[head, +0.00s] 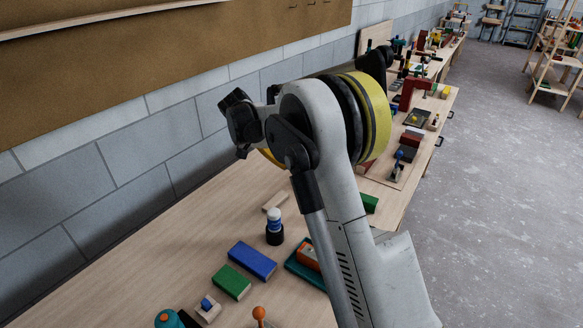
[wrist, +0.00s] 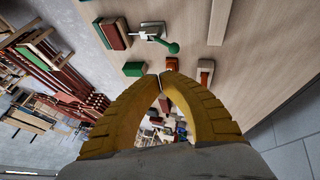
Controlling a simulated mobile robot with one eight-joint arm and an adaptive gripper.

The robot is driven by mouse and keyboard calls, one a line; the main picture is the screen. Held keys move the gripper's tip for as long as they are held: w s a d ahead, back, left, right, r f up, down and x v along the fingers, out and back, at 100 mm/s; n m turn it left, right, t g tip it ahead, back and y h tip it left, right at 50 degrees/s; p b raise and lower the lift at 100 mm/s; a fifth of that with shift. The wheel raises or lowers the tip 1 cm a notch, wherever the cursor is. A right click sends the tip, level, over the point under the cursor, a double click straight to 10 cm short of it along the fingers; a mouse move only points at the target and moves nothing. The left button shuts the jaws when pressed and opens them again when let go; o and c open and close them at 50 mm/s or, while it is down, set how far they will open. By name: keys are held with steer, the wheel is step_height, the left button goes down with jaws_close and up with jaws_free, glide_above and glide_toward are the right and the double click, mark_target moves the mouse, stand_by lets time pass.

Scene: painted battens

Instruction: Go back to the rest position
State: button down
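My gripper (wrist: 161,77) shows in the wrist view as two curved yellow fingers. Their tips meet, and nothing is visible between them. In the head view my grey arm rises across the middle, and the gripper's fingers cannot be made out there. In the wrist view a green block (wrist: 134,69) and an orange piece (wrist: 172,63) on the bench lie beyond the fingertips, apart from them as far as I can tell.
The wooden bench (head: 130,282) runs along a block wall. On it are a blue block (head: 252,260), a green block (head: 231,282), a dark-based bottle (head: 275,235) and a teal tray (head: 297,268). Open grey floor (head: 495,190) lies to the right.

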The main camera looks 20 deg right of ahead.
stand_by(0.4)
steer(key=s+a+r+n+t+y+b, duration=0.2)
steer(key=s+a+r+n, duration=0.15)
steer(key=s, duration=0.45)
steer(key=s+a+r+n+t+y+b, duration=0.1)
steer(key=s+a+r+n+t+b, duration=0.2)
steer(key=s, duration=0.5)
steer(key=s+a+f+n+t+y, duration=0.1)
steer(key=s+a+f+n, duration=0.1)
steer(key=s, duration=0.6)
steer(key=s+a+f+n+t+y+b, duration=0.1)
steer(key=s+a+f+n+y, duration=0.1)
steer(key=s, duration=0.6)
step_height(320, 180, down, 2)
steer(key=shift+s+a+f+t+b, duration=0.2)
steer(key=shift+a+t+b, duration=0.1)
steer(key=shift+a, duration=0.55)
steer(key=shift+n, duration=0.25)
